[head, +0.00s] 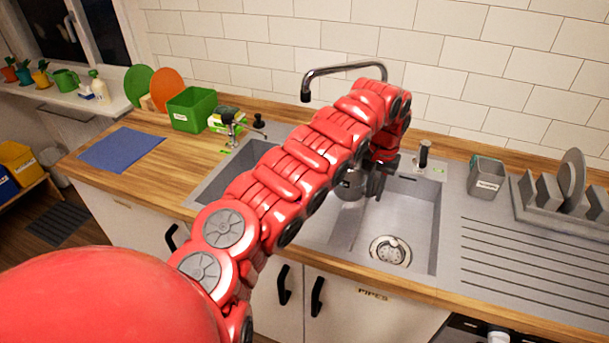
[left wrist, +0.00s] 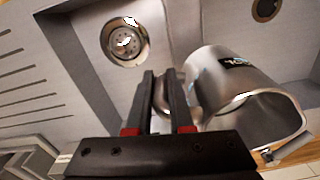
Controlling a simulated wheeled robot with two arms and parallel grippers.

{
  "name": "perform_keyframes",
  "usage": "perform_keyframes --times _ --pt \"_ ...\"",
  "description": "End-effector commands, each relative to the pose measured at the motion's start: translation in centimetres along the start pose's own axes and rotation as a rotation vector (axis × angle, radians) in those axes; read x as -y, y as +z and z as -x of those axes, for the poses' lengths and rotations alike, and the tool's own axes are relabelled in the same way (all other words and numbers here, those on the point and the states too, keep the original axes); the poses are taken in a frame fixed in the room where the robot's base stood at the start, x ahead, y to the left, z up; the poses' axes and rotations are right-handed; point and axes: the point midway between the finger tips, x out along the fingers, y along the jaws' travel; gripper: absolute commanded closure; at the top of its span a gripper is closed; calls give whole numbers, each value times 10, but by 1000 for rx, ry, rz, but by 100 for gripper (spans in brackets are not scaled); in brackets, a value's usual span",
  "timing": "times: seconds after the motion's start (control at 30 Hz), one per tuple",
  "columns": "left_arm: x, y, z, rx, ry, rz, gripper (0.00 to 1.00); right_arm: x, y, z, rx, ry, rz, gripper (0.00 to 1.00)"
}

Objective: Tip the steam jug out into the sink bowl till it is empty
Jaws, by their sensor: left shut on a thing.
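The steam jug (head: 350,186) is a steel jug with a dark label. In the left wrist view the jug (left wrist: 222,80) lies tilted, its open mouth toward the lower right. I see grey metal inside and cannot tell whether liquid remains. My left gripper (head: 374,186) is shut on the jug; in the left wrist view its dark fingers (left wrist: 164,92) close around a metal part at its side, probably the handle. The jug is over the sink, near the divider of the sink bowl (head: 415,215). The bowl's drain (head: 390,250) shows pale patches, perhaps reflections. My right gripper is not in view.
The tap (head: 345,68) arches behind my left arm. A second bowl (head: 215,185) lies to the left, partly hidden. A grey caddy (head: 486,178) and a plate rack (head: 560,205) stand right of the sink. The ribbed drainboard (head: 510,265) is clear.

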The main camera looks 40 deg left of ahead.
Motion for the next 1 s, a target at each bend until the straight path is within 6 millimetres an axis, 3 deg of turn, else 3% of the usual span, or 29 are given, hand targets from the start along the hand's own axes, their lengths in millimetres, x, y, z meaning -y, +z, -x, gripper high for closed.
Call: perform_keyframes --times 0.5,1.0 --pt "66 -2 -41 4 2 137 100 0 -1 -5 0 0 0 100" --pt "77 1 -49 1 7 159 100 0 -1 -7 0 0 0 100"
